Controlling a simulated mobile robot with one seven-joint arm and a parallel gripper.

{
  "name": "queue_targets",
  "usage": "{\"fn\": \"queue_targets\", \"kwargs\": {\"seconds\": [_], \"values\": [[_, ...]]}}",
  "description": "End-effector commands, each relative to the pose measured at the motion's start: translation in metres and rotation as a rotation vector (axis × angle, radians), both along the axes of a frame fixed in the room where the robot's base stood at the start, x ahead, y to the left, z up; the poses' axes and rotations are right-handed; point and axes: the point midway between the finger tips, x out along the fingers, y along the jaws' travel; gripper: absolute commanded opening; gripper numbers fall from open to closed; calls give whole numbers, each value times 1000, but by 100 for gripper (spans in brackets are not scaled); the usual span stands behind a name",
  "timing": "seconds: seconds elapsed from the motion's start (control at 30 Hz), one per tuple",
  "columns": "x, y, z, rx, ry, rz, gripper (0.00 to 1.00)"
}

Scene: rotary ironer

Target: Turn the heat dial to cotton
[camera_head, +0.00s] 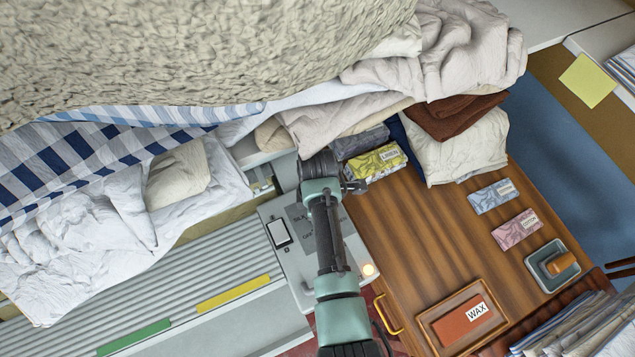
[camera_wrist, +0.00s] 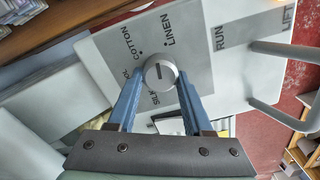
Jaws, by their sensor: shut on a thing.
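The heat dial (camera_wrist: 160,72) is a round grey knob on the pale control panel (camera_wrist: 205,70). COTTON is printed to its upper left, LINEN above, and SILK below. The wool label at its left is partly hidden by a finger. My gripper (camera_wrist: 161,78) is shut on the dial, with one blue finger on each side. A short dark mark shows on the knob's face, but I cannot tell which label it points to. In the head view the panel (camera_head: 296,268) is partly covered by my arm, and the dial is hidden.
RUN and LIFT markings and a grey bar handle (camera_wrist: 275,85) are right of the dial in the wrist view. In the head view, a wooden table (camera_head: 410,245) holds packets and a wax tray (camera_head: 430,318). Piled linens (camera_head: 440,50) crowd the top.

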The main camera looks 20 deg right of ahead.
Motion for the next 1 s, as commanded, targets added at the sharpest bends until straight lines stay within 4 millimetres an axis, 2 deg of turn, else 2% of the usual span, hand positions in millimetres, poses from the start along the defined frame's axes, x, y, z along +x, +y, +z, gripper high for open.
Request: {"fn": "queue_targets", "kwargs": {"seconds": [1.0], "values": [[4, -4, 1, -2, 0, -966, 0]]}}
